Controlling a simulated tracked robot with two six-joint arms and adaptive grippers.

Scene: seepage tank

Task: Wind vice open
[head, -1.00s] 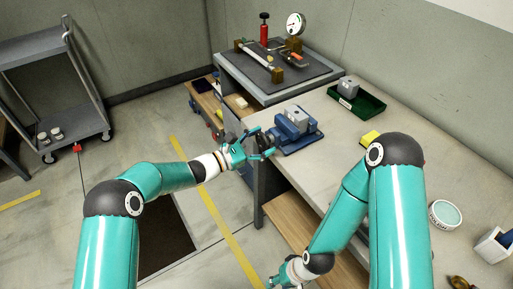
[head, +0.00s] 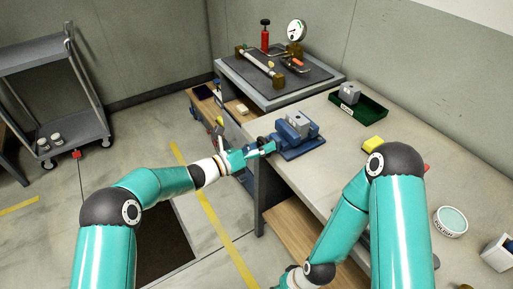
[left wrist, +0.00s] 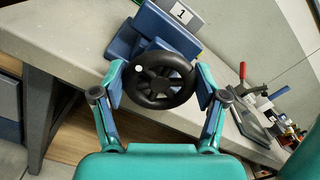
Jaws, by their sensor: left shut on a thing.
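The blue vice (head: 300,143) stands on the near left edge of the bench, with a grey block (head: 299,122) in its top. In the left wrist view the vice (left wrist: 143,28) carries a black handwheel (left wrist: 160,80) with spokes and a small pale knob, and the block (left wrist: 181,12) shows a "1". My left gripper (head: 265,147) is at the handwheel. In the left wrist view its two fingers (left wrist: 160,86) are shut on opposite sides of the rim. My right gripper (head: 284,284) is at the bottom edge, mostly cut off, so its fingers cannot be made out.
A green tray (head: 358,105) with a grey block, a yellow block (head: 373,144) and a polish tin (head: 451,221) lie on the bench (head: 345,175). A stand with a gauge (head: 297,31) and red cylinder is behind. A trolley (head: 55,95) stands at the far left.

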